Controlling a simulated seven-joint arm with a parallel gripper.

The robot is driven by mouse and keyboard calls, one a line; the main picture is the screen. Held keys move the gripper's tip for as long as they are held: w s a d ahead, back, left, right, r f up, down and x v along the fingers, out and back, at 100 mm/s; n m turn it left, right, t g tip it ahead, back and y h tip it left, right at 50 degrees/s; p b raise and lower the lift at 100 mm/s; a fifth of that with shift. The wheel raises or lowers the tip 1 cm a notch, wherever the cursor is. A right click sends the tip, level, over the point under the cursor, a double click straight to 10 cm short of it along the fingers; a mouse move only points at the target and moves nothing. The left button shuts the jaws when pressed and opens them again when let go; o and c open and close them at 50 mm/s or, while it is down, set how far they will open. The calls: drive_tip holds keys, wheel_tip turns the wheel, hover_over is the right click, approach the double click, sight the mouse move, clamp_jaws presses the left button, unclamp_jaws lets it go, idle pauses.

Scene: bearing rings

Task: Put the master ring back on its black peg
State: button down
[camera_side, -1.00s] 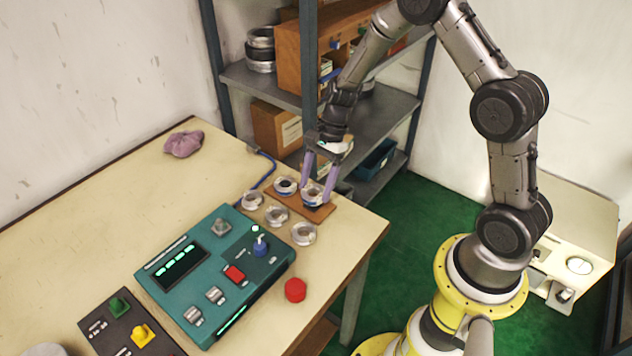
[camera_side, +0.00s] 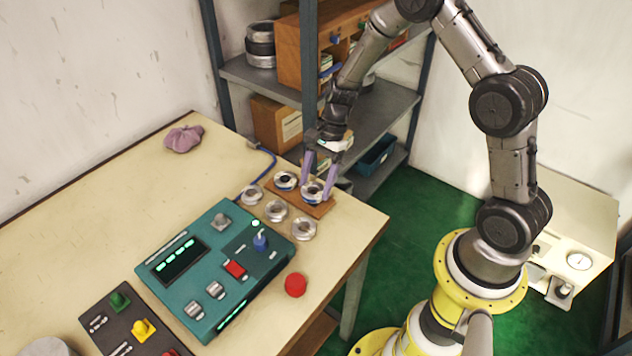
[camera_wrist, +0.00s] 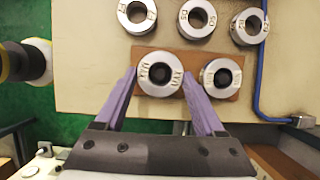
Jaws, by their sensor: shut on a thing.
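My gripper (camera_side: 318,190) is at the brown board (camera_side: 325,209), with its two purple fingers shut on a silver ring (camera_wrist: 160,88), which I take to be the master ring. In the wrist view my fingertips (camera_wrist: 160,72) clasp this ring on its left and right sides. It has dark lettering on its face and a dark centre. The ring is over the left part of the board in that view. I cannot tell whether it rests on the board or how far a black peg stands inside it. A second lettered ring (camera_wrist: 221,91) with a dark centre sits beside it.
Three loose silver rings lie in a row beside the board, one of them the middle ring (camera_side: 276,211). A teal control box (camera_side: 215,285) and a red button (camera_side: 295,285) are nearer the camera. A blue cable (camera_wrist: 262,60) runs past the rings. The shelf stands behind.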

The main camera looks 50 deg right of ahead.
drive_tip(key=shift+f, duration=0.75)
idle(0.7)
unclamp_jaws()
wheel_tip(320, 180, up, 8)
drive_tip(key=shift+f, duration=0.2)
idle(0.7)
drive_tip(key=shift+a, duration=0.1)
idle(0.4)
